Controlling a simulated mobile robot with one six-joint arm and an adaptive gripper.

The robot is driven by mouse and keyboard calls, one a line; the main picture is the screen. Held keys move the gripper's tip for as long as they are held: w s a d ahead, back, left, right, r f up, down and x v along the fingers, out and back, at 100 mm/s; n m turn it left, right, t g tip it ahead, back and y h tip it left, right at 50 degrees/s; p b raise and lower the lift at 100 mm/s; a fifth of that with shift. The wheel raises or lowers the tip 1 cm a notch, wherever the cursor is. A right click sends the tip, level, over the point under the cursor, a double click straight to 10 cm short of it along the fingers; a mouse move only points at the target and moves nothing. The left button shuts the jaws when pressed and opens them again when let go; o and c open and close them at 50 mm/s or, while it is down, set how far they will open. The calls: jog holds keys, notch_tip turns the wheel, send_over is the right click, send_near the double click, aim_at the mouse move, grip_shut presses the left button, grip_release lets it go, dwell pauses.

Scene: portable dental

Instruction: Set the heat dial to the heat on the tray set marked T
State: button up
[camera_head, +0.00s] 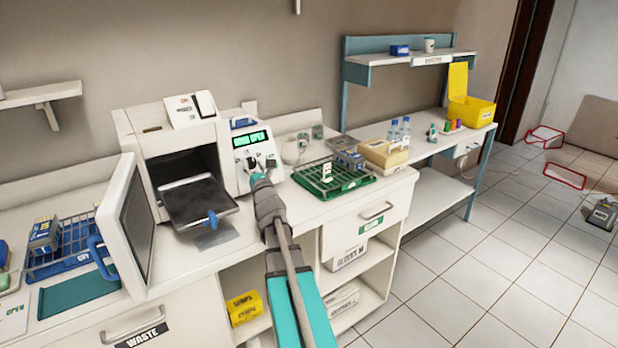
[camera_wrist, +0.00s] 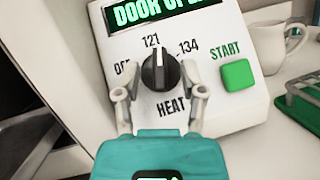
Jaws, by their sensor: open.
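The black heat dial (camera_wrist: 160,72) is on the white sloped panel of the sterilizer (camera_head: 190,130). Its white line points up, near the 121 mark; OFF is to its left and 134 to its right. My gripper (camera_wrist: 160,93) is open, with one finger on each side of the dial's lower part; I cannot tell whether they touch it. My gripper also shows at the panel in the head view (camera_head: 258,177), where it hides part of the dial. A blue rack (camera_head: 62,265) with packs is at left and a green rack (camera_head: 330,185) at right; I cannot read a T on either.
The sterilizer door (camera_head: 127,225) stands open, with a dark tray (camera_head: 198,200) sticking out. The display (camera_wrist: 150,10) reads DOOR OPEN, partly cut off. A green START button (camera_wrist: 236,75) is right of the dial. A white mug (camera_wrist: 283,42) stands beyond the panel.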

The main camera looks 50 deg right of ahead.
jog(key=shift+d+n+t+y, duration=0.15)
jog(key=shift+n+t+y, duration=0.45)
jog(key=shift+n+y, duration=1.05)
